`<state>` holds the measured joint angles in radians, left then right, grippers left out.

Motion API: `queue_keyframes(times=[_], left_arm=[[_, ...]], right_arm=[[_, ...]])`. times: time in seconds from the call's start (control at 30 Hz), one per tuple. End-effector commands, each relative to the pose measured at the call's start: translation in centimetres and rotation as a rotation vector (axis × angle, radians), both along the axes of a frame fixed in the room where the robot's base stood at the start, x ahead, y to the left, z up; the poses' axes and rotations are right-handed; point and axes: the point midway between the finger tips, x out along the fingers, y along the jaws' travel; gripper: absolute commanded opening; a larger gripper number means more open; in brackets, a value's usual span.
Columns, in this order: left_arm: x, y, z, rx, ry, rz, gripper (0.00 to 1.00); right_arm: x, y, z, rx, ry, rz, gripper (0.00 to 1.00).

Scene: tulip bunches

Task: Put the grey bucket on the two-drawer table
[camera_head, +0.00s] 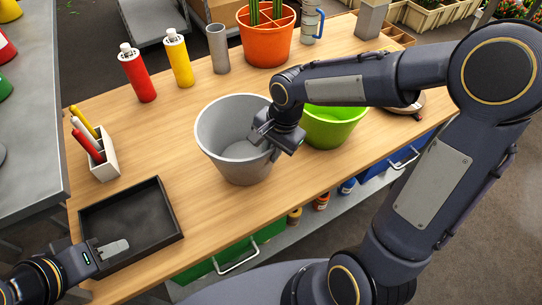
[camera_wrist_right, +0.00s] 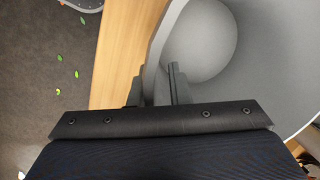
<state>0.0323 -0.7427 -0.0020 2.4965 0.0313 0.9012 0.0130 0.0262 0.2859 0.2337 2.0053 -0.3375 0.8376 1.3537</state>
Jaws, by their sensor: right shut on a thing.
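The grey bucket (camera_head: 238,140) is upright and empty at the middle of the wooden two-drawer table (camera_head: 190,215), which has a green and a blue drawer below. My right gripper (camera_head: 268,130) is shut on the bucket's right rim. In the right wrist view the gripper (camera_wrist_right: 160,84) has one finger on each side of the grey bucket wall (camera_wrist_right: 157,45), and the bucket's inside shows. I cannot tell whether the bucket's base touches the table. My left gripper (camera_head: 114,248) is low at the left, by the black tray; its fingers' state is unclear.
A lime green bucket (camera_head: 330,128) stands close right of the grey one. Red (camera_head: 138,78) and yellow (camera_head: 178,60) bottles, a grey cylinder (camera_head: 218,50) and an orange pot (camera_head: 266,42) stand behind. A black tray (camera_head: 168,205) and marker holder (camera_head: 103,165) are left.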

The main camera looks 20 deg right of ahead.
Motion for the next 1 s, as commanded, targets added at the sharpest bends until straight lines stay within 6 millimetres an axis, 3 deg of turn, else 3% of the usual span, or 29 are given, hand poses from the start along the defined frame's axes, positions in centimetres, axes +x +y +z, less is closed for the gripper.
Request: queue_keyframes(times=[0.2,0.57,0.6,0.73,1.0], left_arm=[[0.0,0.0,-0.1,0.0,0.0,0.0,0.36],[0.0,0.0,-0.4,0.0,0.0,0.0,0.36],[0.0,0.0,-0.2,0.0,0.0,0.0,0.36],[0.0,0.0,-0.2,0.0,0.0,0.0,0.36],[0.0,0.0,-0.1,0.0,0.0,0.0,0.36]], right_arm=[[0.1,0.1,-3.0,0.0,0.003,0.002,0.0],[0.1,0.1,-3.4,0.0,0.0,0.001,0.0],[0.1,0.0,-3.3,-0.001,0.001,0.001,0.22],[0.1,0.0,-3.3,0.0,0.001,0.001,0.38],[0.1,0.0,-3.2,0.0,0.001,0.001,0.38]])
